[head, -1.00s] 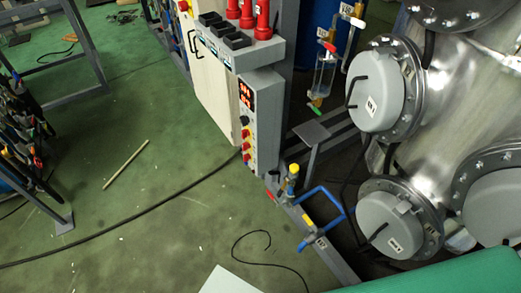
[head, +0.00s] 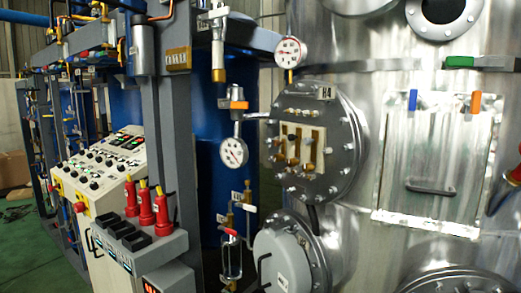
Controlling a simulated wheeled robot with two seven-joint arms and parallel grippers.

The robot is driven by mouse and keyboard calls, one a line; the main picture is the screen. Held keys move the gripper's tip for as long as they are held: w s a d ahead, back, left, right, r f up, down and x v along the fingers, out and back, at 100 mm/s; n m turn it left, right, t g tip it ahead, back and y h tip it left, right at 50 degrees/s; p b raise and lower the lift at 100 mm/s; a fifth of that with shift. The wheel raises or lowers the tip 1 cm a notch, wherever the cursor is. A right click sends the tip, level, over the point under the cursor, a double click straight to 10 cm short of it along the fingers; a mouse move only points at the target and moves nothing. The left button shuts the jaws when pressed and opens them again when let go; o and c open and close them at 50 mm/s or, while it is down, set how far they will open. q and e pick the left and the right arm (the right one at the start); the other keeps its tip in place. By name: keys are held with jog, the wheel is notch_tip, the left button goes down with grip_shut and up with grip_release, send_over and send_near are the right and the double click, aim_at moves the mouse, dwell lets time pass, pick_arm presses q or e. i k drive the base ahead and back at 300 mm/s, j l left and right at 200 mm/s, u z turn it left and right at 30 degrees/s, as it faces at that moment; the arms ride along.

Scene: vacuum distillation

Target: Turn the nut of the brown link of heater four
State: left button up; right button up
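A round grey flange (head: 346,150) with bolts around its rim sits on the steel vessel. A small tag (head: 326,93) at its top seems to end in 4. In its middle is a pale terminal plate (head: 312,162) with several upright brass-brown links (head: 294,146) and small nuts at their ends. The nuts are too small to tell their turn. I cannot tell which link is the brown one. Neither of my grippers is in view.
A pressure gauge (head: 290,52) is above the flange and another gauge (head: 234,152) is at its left. A capped grey cover (head: 283,262) is below. A control panel (head: 105,165) and red handles (head: 146,206) stand left. A hatch (head: 436,165) is on the vessel at right.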

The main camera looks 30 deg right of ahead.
aim_at(278, 157)
jog(key=z, duration=0.4)
jog(key=l+z, duration=0.15)
jog(key=z, duration=0.3)
jog(key=i+z, duration=0.1)
jog(key=z, duration=0.3)
